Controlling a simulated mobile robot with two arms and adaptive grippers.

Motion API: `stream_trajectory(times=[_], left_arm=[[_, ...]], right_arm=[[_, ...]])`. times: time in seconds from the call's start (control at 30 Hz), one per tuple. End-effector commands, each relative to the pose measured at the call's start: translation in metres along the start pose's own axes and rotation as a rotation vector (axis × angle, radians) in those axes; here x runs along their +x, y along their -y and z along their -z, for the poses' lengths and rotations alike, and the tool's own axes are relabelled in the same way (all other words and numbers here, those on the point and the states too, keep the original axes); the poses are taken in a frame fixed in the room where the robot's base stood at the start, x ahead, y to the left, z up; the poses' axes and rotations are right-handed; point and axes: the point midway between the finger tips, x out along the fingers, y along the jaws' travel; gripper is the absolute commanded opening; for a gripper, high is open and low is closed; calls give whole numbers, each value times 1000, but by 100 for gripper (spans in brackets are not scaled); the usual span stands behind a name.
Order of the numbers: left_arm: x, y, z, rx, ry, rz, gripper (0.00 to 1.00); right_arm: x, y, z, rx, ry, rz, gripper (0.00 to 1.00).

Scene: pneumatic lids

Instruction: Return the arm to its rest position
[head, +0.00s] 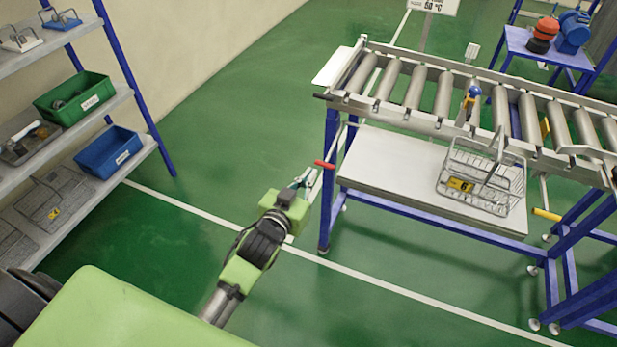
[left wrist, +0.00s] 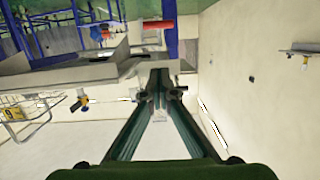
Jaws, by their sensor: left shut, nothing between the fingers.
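My left arm comes in from the bottom of the head view. Its gripper (head: 307,178) is at the left end of the roller conveyor, just below the red handle (head: 325,164) in the picture. In the left wrist view the two fingers (left wrist: 158,82) meet at their tips with nothing between them. The red handle also shows there, beyond the tips (left wrist: 161,25), with a gap in the picture. I cannot tell the true distance. My right gripper is not seen.
The roller conveyor (head: 442,96) on blue legs stands right, with a wire basket (head: 507,190) on its lower white shelf (head: 400,172). A shelf rack at left holds a green bin (head: 75,97) and a blue bin (head: 108,150). Green floor between them is clear.

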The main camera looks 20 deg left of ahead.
Motion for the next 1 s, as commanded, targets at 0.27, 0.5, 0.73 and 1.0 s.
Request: stream_trajectory(times=[0.27,0.5,0.73,1.0], left_arm=[[0,0,0,1,0,1,0],[0,0,-1,1,2,0,0],[2,-4,-83,16,143,-11,0],[-44,-13,-282,54,487,-49,0]], right_arm=[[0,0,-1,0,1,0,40],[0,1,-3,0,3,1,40],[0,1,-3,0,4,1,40],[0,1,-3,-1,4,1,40]])
